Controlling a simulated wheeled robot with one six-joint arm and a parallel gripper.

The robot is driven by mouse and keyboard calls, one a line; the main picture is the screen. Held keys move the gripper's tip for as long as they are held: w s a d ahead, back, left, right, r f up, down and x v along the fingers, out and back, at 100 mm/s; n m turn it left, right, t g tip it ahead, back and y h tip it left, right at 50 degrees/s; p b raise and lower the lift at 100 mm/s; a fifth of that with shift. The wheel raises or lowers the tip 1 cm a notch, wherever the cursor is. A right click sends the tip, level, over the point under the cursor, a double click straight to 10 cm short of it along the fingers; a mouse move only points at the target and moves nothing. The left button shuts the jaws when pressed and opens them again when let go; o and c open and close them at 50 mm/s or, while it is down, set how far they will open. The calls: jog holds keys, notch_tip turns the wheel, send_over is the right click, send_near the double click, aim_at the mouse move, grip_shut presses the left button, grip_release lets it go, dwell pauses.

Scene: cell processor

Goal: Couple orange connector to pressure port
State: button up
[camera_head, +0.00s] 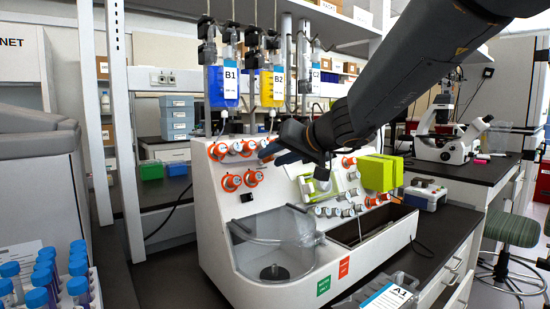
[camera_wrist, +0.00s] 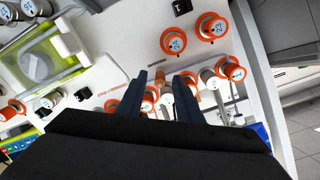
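Several orange-ringed round connectors sit on the white front panel of the cell processor (camera_head: 215,185). An upper row includes one (camera_head: 217,151) at the left, and a lower pair includes another (camera_head: 231,182). I cannot tell which one is the task's connector. No pressure port can be clearly identified. My gripper (camera_head: 272,150) is at the upper row's right end and hides part of it. In the wrist view, its two dark fingers (camera_wrist: 163,95) stand apart.
A clear chamber (camera_head: 275,245) stands at the processor's front. A lime-green block (camera_head: 378,172) and grey-white knobs are right of my gripper. Blue B1 (camera_head: 223,85) and yellow B2 (camera_head: 272,88) bags hang above. Blue-capped tubes (camera_head: 45,275) stand at lower left.

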jog(key=v, duration=0.7)
jog(key=shift+s+d+b, duration=0.2)
jog(key=shift+s+b, duration=0.1)
jog(key=shift+r, duration=0.15)
dwell(0.6)
